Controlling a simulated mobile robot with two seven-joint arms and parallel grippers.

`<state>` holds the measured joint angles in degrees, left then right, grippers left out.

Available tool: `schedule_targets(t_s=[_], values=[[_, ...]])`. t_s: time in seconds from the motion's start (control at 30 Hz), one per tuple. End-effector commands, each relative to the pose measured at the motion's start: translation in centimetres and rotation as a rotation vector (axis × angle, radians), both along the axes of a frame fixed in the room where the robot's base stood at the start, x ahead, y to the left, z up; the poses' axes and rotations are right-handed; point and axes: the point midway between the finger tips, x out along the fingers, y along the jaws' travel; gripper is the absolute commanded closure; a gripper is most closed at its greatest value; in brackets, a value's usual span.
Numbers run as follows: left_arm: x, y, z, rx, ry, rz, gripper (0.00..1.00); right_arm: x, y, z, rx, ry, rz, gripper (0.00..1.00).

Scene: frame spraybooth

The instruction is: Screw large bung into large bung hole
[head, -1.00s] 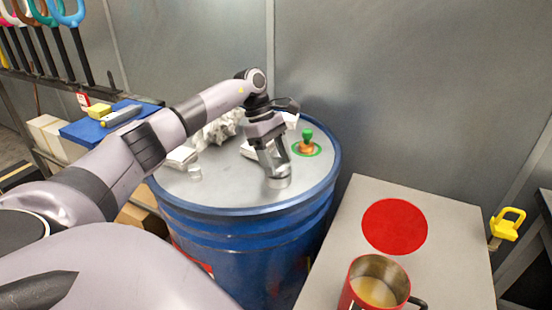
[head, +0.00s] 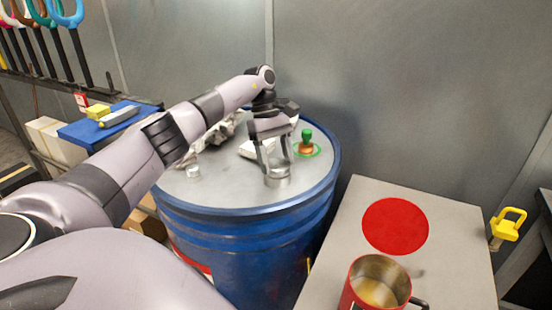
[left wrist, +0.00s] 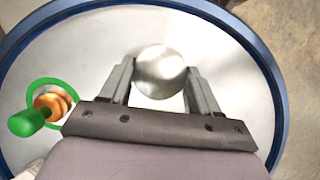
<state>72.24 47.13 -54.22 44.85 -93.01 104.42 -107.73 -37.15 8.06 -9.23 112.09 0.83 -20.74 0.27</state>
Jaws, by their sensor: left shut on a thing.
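A blue drum with a pale metal lid (head: 222,195) stands in the middle of the head view. The large bung (head: 277,177) is a round silver metal piece on the lid; it also shows in the left wrist view (left wrist: 160,70). My left gripper (head: 277,174) points down and is shut on the bung, one finger on each side of it. It also shows from above in the left wrist view (left wrist: 160,82). The bung hole itself is hidden; I cannot tell how deep the bung sits. My right gripper is not in view.
A green-handled orange fitting (head: 306,143) stands in a green ring on the lid, right of my gripper. Crumpled cloth lies behind. A small metal cap (head: 193,172) sits at the lid's left. A grey table with a red mug (head: 375,288) stands at right.

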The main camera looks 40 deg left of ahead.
Motion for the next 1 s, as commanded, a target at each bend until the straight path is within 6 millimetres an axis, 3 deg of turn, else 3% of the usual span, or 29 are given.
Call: schedule_targets(t_s=[0.03,0.07,0.37,0.7,1.0], values=[[0.0,-0.2,0.0,-0.003,0.001,-0.002,0.32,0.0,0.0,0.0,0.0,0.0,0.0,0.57],[0.0,-0.2,0.0,-0.003,0.001,-0.002,0.25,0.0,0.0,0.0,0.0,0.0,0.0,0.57],[0.0,0.0,0.0,-0.001,0.0,0.011,0.25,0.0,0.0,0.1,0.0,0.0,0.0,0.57],[-0.2,0.1,0.0,0.001,0.0,0.308,0.25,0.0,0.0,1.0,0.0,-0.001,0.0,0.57],[-0.2,0.1,-0.1,0.0,0.0,0.443,0.25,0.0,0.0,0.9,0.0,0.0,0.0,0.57]])
